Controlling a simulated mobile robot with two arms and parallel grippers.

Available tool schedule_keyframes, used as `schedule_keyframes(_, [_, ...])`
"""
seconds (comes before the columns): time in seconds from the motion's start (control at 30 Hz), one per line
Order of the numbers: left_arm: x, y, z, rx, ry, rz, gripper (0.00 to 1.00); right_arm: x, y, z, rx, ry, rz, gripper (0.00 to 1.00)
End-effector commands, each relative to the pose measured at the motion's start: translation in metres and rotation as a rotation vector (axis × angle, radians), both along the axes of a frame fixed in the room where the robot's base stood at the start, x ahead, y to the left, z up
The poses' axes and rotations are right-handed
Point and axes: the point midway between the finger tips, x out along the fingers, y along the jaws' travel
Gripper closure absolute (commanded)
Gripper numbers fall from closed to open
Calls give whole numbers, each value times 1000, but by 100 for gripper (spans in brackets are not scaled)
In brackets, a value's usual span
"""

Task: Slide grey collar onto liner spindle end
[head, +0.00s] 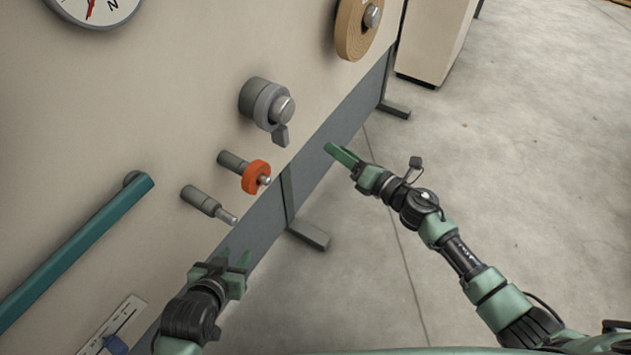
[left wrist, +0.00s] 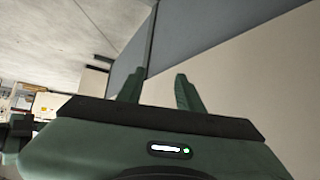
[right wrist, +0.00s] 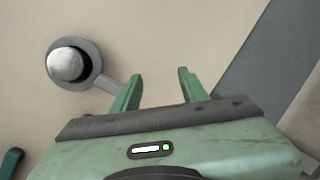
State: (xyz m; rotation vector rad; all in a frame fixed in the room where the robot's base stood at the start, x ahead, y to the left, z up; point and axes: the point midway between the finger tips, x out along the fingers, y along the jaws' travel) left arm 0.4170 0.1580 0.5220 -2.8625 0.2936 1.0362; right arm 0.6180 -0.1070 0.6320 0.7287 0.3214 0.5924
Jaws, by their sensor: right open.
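A grey collar (head: 267,105) with a short tab sits around the silver end of a thick grey spindle (head: 254,95) on the beige panel. In the right wrist view the collar (right wrist: 95,71) rings the rounded metal spindle end (right wrist: 66,64), and its tab points toward one finger; whether they touch is unclear. My right gripper (head: 341,154) is open and empty, to the right of the collar in the head view. My left gripper (head: 234,258) is open and empty, below the lower stub spindle. No label shows which spindle is the liner spindle.
An orange collar (head: 256,177) sits on a smaller spindle, with a bare stub spindle (head: 208,204) below it. A brown roll (head: 352,28) hangs at the top. A teal bar (head: 75,252) runs at left. A grey foot (head: 309,234) juts onto open floor (head: 500,150).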

Motion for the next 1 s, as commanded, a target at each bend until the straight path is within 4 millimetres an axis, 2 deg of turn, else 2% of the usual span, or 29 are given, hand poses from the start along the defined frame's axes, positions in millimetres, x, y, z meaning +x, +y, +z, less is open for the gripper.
schedule_keyframes(0.03, [4,-1,-3,-11,-51,-1,64,0,14,-5,-92,-121,68,56])
schedule_keyframes(0.2, [6,-3,44,-37,-169,-2,64,-16,49,21,-357,-441,229,56])
schedule_keyframes(0.4, [1,-2,73,-48,-224,-2,64,-27,64,34,-491,-602,299,56])
schedule_keyframes(0.57, [-2,-1,74,-43,-206,-1,64,-23,72,38,-500,-614,304,56])
schedule_keyframes(0.77, [-9,2,65,-30,-151,4,64,-10,90,38,-497,-612,302,56])
schedule_keyframes(1.0, [-9,2,63,-29,-148,4,64,7,113,37,-497,-611,302,56])
